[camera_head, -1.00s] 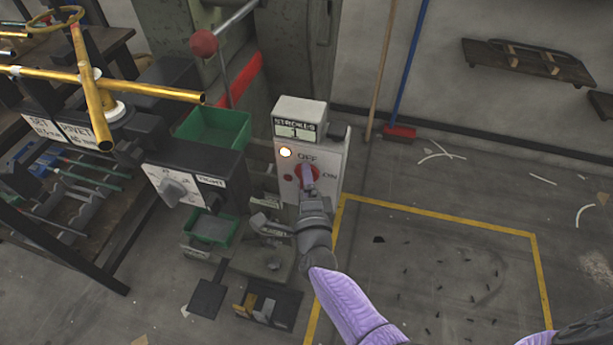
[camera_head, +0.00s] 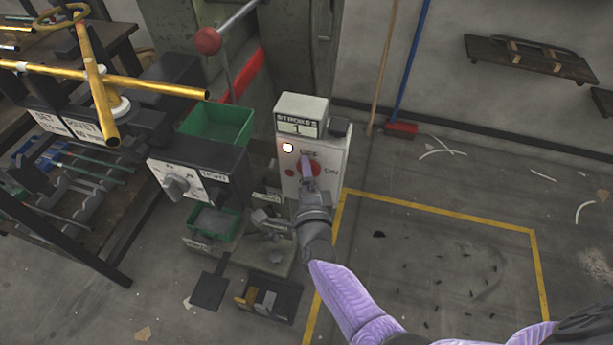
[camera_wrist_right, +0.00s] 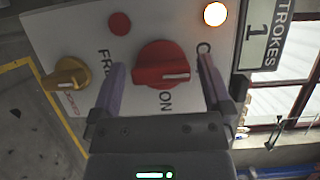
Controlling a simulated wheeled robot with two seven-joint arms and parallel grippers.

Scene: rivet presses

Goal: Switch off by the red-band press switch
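The press (camera_head: 185,45) with a red band (camera_head: 243,77) stands at the back. Its grey switch box (camera_head: 333,150) carries OFF and ON labels and a lit lamp (camera_head: 288,147). The red rotary switch (camera_wrist_right: 160,62) fills the middle of the wrist view; its white mark points right there, towards the label partly hidden behind a finger. ON is printed below it. My right gripper (camera_wrist_right: 162,80) is open, its purple fingers on either side of the switch, with gaps visible. In the head view the gripper (camera_head: 307,170) covers part of the switch. My left gripper is out of view.
A strokes counter (camera_head: 298,124) on top reads 1. A yellow knob (camera_wrist_right: 66,77) is beside the switch. A second control box (camera_head: 190,170), green bins (camera_head: 218,124) and a tool rack stand left. Brooms (camera_head: 400,129) lean behind; the yellow-marked floor at right is mostly clear.

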